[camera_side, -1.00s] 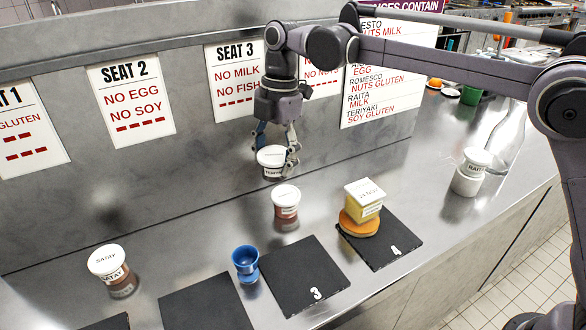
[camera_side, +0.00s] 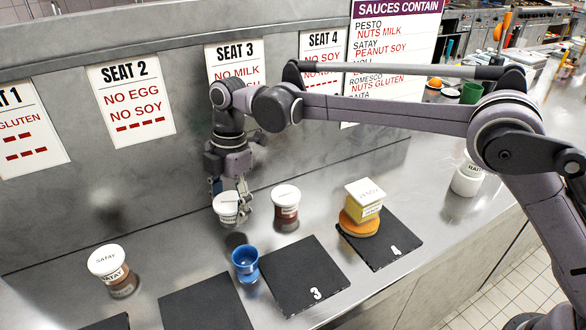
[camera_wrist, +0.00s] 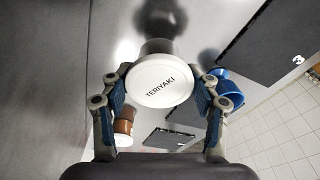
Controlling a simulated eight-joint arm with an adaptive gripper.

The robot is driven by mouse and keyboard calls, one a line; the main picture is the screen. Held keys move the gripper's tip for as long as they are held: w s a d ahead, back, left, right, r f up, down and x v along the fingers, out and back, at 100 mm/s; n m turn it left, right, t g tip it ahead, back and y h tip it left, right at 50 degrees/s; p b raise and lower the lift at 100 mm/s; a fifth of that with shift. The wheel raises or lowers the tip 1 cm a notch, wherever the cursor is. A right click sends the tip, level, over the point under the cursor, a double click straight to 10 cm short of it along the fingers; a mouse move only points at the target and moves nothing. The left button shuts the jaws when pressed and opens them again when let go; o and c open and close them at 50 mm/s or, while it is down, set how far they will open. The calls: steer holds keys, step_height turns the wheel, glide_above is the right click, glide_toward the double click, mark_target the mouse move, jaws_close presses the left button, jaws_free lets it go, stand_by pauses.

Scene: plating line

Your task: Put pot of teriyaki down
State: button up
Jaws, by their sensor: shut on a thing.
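The pot of teriyaki (camera_side: 226,208) has a white lid, and its name reads on the lid in the wrist view (camera_wrist: 160,82). My gripper (camera_side: 231,203) is shut on it, with one finger on each side. A dark patch shows on the counter beneath the pot, which appears held a little above the steel. The pot hangs behind the blue cup (camera_side: 245,262) and left of a white-lidded pot with brown contents (camera_side: 286,210). In the wrist view, the lid hides most of the pot's body.
The satay pot (camera_side: 110,270) stands at left. Black slab 3 (camera_side: 305,270) is empty. Slab 4 (camera_side: 398,250) bears a yellow block (camera_side: 365,200) on an orange disc. The raita pot (camera_side: 466,182) stands at right, partly hidden.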

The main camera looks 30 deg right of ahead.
mark_target(232, 214)
step_height(232, 214, down, 3)
steer(key=shift+f, duration=0.15)
steer(key=shift+c, duration=1.2)
steer(key=o, duration=1.5)
